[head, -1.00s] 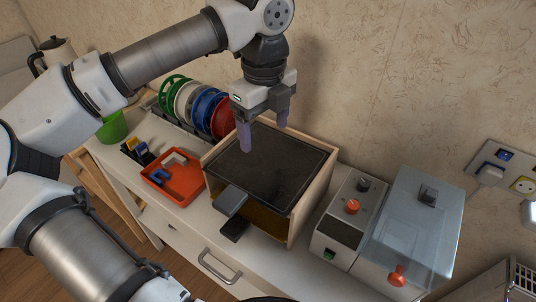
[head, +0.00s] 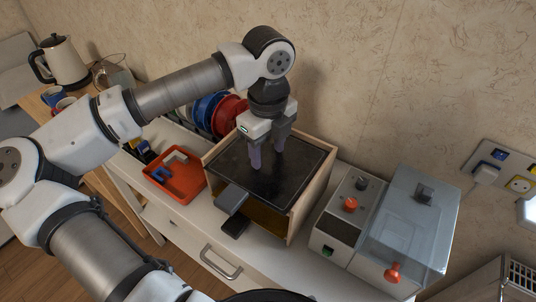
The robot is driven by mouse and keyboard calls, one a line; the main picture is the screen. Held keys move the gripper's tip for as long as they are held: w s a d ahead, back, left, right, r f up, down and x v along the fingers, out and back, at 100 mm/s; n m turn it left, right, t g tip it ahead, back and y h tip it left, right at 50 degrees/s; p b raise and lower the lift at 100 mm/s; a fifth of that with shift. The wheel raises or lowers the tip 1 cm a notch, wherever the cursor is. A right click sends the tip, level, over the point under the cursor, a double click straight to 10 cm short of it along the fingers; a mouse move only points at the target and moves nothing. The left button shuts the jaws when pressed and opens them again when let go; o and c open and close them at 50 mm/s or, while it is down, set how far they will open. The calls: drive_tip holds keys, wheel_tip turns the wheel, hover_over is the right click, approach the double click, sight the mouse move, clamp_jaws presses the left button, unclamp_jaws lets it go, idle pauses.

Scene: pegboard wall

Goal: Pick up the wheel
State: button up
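Spoked wheels stand on edge in a row against the wall in the head view. A blue wheel (head: 207,110) and a red wheel (head: 229,115) show in part behind my arm, which hides the rest of the row. I cannot tell which wheel the task means. My gripper (head: 267,161) points down over the black top plate (head: 240,178) of an open-fronted wooden box, in front and to the right of the red wheel. Its two purple fingers are apart with nothing seen between them. I cannot tell whether the fingertips touch the plate.
A red tray (head: 188,187) with small parts lies left of the box (head: 314,193). Right of it stand a control box (head: 334,230) with knobs and a clear-lidded case (head: 412,225). A kettle (head: 66,62) is at the far left.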

drive_tip(key=c, duration=0.5)
drive_tip(key=shift+o, duration=0.2)
